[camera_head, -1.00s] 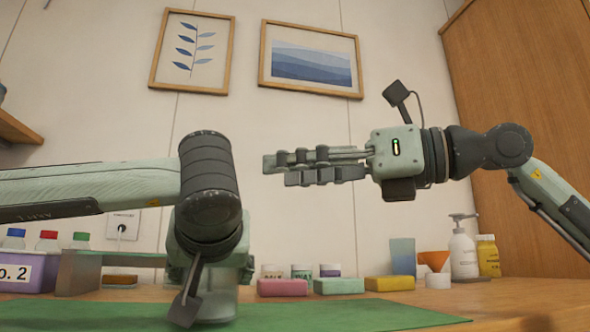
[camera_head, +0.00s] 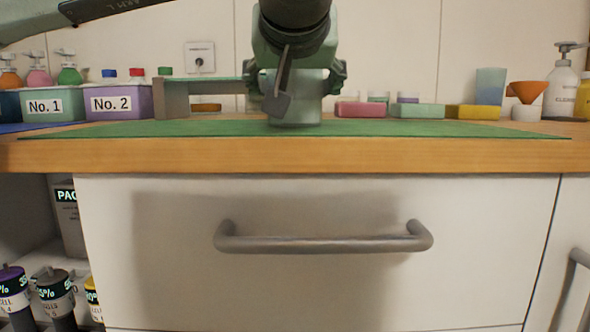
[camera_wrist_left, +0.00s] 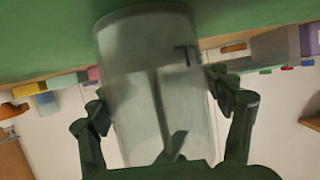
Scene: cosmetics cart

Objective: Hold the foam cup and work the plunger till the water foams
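The foam cup (camera_wrist_left: 135,70) is a clear, cloudy cylinder with dark marks on its wall. In the left wrist view it appears upside down, its base against the green mat (camera_wrist_left: 40,35). A thin dark rod shows inside it; I cannot tell if this is the plunger. In the head view the lower part of the cup (camera_head: 300,113) shows below my left gripper (camera_head: 297,85), which hides its top. In the wrist view my left gripper (camera_wrist_left: 160,100) has its fingers against both sides of the cup. My right gripper is out of view.
Purple No. 2 bin (camera_head: 122,104) and No. 1 bin (camera_head: 45,106) stand at left beside a grey stand (camera_head: 172,102). Pink (camera_head: 360,109), green (camera_head: 418,111) and yellow (camera_head: 473,112) blocks, an orange funnel (camera_head: 527,91) and bottles stand behind. A closed drawer (camera_head: 320,285) is below.

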